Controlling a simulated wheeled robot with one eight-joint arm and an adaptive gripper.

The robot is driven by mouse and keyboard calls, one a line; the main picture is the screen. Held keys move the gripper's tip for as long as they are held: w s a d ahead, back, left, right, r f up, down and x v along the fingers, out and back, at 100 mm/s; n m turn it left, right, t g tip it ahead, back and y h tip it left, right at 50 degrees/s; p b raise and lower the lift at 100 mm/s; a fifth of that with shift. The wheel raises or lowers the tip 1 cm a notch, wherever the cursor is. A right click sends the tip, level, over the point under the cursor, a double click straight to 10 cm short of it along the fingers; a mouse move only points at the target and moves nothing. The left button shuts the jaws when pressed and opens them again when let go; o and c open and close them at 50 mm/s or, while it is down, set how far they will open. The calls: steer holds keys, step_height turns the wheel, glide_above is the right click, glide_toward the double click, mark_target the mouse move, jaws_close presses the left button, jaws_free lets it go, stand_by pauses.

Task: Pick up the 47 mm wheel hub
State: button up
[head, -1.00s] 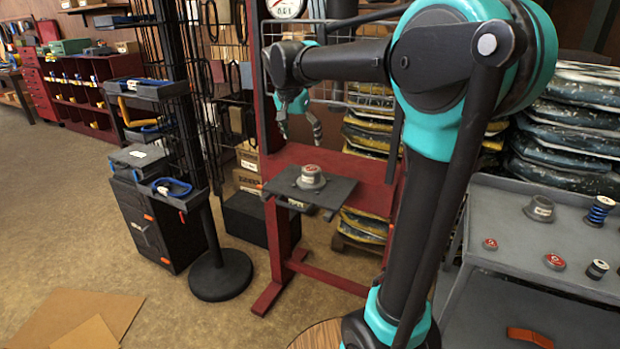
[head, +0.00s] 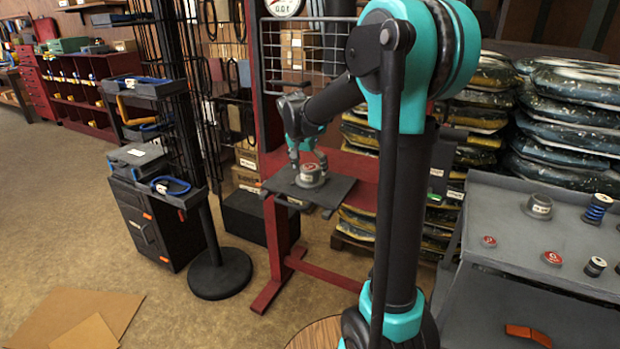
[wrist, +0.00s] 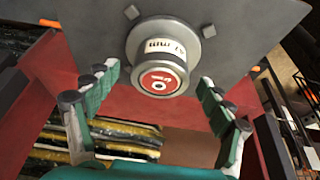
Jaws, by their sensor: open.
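The wheel hub (head: 311,175) is a grey flanged cylinder with a red disc on top. It sits upright on a dark plate (head: 340,190) fixed to a red stand. In the wrist view the hub (wrist: 160,62) shows its red end and a white label that reads "mm", the number partly unclear. My gripper (head: 308,170) is over the plate, right at the hub in the head view. In the wrist view my gripper (wrist: 158,115) is open, its teal-padded fingers apart on the left and right, with the hub between and beyond them. No finger visibly touches the hub.
Stacked sacks (head: 570,120) are behind. A rack post on a round base (head: 221,274) stands left of the red stand (head: 284,250). Open floor lies at left.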

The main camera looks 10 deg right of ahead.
steer(key=shift+x, duration=0.8)
steer(key=shift+c, duration=0.2)
jaws_close()
